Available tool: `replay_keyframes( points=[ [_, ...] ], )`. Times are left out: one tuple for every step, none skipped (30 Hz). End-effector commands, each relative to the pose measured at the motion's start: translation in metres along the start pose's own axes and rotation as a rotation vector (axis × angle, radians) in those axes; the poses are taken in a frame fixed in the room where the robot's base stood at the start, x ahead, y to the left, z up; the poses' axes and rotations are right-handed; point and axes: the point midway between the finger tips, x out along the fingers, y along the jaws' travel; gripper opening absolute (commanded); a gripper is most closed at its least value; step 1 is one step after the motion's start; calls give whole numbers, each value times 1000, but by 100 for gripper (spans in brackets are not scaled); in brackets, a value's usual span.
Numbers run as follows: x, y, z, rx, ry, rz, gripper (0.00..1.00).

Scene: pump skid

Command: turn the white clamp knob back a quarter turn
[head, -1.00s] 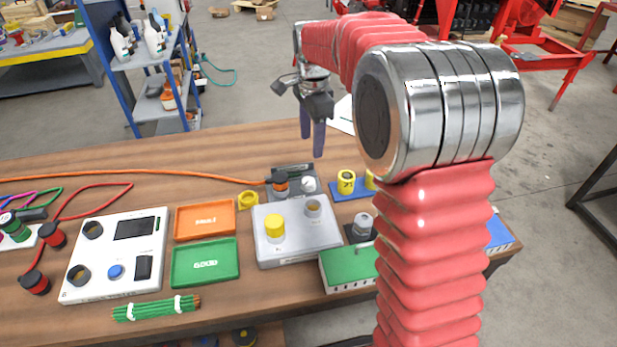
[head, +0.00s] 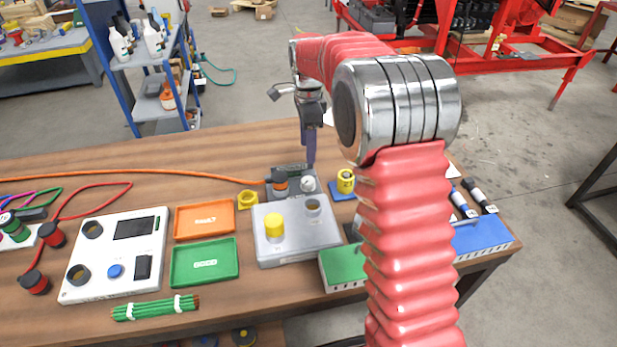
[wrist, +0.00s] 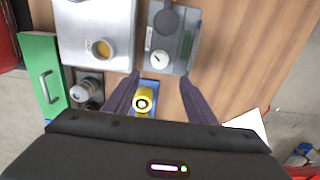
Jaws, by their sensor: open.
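My gripper (head: 310,162) points down above and just behind the knob in the head view. In the wrist view my gripper (wrist: 162,78) is open, with its two dark purple fingers apart and nothing held. The knob appears just beyond the fingertips, apart from them.
A yellow cylinder on a blue base (head: 342,190) stands right of the block. A grey box with a yellow knob (head: 274,229) stands in front. An orange cable (head: 150,173) runs to the block. Bare wood lies behind it.

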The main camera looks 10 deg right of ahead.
Motion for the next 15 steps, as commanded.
replay_keyframes(
  points=[
    [6,1,0,0,0,3,51],
    [10,1,0,0,0,3,51],
    [16,1,0,0,0,3,51],
    [20,1,0,0,0,4,51],
    [25,1,0,-1,0,3,51],
    [31,1,0,-1,0,4,51],
    [36,1,0,-1,0,5,51],
    [40,1,0,-1,0,4,51],
    [46,1,0,-1,0,3,51],
    [51,1,0,-1,0,4,51],
    [56,1,0,-1,0,3,51],
    [62,1,0,-1,0,4,51],
    [67,1,0,-1,0,5,51],
    [71,1,0,-1,0,4,51],
    [77,1,0,-1,0,3,51]
  ],
)
